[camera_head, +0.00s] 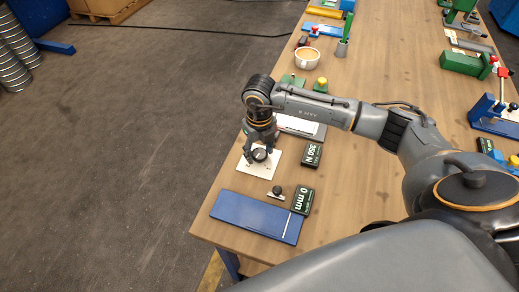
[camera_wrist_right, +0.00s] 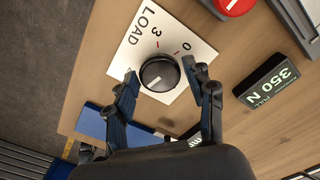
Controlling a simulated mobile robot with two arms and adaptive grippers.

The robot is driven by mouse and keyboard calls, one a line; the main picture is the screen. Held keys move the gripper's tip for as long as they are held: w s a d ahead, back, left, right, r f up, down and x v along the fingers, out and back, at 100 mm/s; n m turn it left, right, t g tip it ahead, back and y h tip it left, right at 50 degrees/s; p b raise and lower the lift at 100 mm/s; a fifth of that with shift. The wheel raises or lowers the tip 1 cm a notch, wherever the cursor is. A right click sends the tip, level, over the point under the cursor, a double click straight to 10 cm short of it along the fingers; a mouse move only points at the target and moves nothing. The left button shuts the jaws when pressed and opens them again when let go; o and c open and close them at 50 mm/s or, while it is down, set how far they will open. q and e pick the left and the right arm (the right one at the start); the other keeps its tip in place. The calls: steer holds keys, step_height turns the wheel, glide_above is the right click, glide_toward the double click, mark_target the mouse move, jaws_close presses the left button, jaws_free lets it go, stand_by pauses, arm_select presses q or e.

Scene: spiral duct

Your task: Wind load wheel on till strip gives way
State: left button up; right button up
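The load wheel is a black round knob with a white pointer line (camera_wrist_right: 159,74), on a white plate (camera_wrist_right: 125,66) marked LOAD, 0 and 3. In the head view the plate (camera_head: 247,170) lies near the table's left edge, with the knob (camera_head: 260,155) partly under my gripper. My right gripper (camera_wrist_right: 160,68) points down at the wheel, one finger on each side of it, with small gaps showing; it also shows in the head view (camera_head: 261,150). A dark display (camera_wrist_right: 268,82) reads 350 N, PULL. I cannot make out the strip. My left gripper is not in view.
A grey device (camera_head: 302,127) lies behind the wheel, partly hidden by my arm. A red round button (camera_wrist_right: 233,4) is beside the plate. A 0 mm display (camera_head: 302,200), a small black knob (camera_head: 277,190) and a blue plate (camera_head: 254,218) are in front. A cup (camera_head: 307,57) stands farther back.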

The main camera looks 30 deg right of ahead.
steer(key=c, duration=0.6)
steer(key=shift+c, duration=0.2)
steer(key=shift+m, duration=0.3)
steer(key=m+b, duration=0.1)
steer(key=m, duration=0.2)
steer(key=m+b, duration=0.1)
steer(key=m, duration=0.3)
steer(key=shift+r+m, duration=0.1)
steer(key=shift+m, duration=0.3)
